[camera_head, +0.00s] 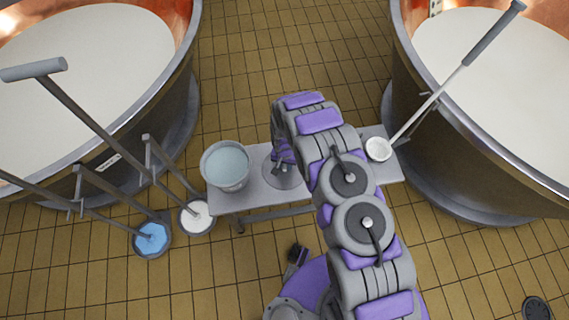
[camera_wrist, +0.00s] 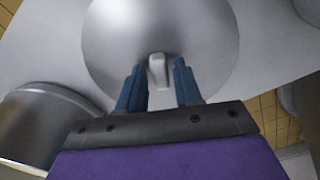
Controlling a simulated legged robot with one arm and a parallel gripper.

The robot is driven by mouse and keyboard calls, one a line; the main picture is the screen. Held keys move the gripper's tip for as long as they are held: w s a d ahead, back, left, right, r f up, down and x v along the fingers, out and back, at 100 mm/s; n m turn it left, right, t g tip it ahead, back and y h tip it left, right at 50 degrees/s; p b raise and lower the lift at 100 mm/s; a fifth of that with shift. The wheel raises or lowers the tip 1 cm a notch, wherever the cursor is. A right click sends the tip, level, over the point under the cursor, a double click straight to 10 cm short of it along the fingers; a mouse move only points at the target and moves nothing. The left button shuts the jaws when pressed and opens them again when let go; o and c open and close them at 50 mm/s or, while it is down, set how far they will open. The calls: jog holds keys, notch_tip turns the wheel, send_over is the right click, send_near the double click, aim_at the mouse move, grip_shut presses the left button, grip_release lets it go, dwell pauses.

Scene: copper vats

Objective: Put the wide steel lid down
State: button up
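The wide steel lid (camera_head: 283,180) appears to lie flat on the grey bench (camera_head: 240,198), right of the bucket; my arm covers part of it. In the wrist view the lid (camera_wrist: 205,40) is a smooth round disc with a small pale upright handle (camera_wrist: 158,70) at its middle. My gripper (camera_wrist: 159,84) is open over the lid, one blue finger on each side of the handle with a visible gap to both. In the head view my gripper (camera_head: 282,164) is just above the lid, its fingers hard to make out.
A bucket of pale liquid (camera_head: 226,166) stands on the bench's left end. A ladle (camera_head: 379,149) rests at the right end, its handle slanting over the right vat (camera_head: 450,150). The left vat (camera_head: 150,140) and long-handled tools in small pails (camera_head: 197,217) stand left.

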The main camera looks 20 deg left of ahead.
jog(key=shift+o, duration=0.7)
jog(key=shift+r, duration=0.1)
notch_tip(320, 180, up, 12)
jog(key=p, duration=0.2)
jog(key=shift+p, duration=0.4)
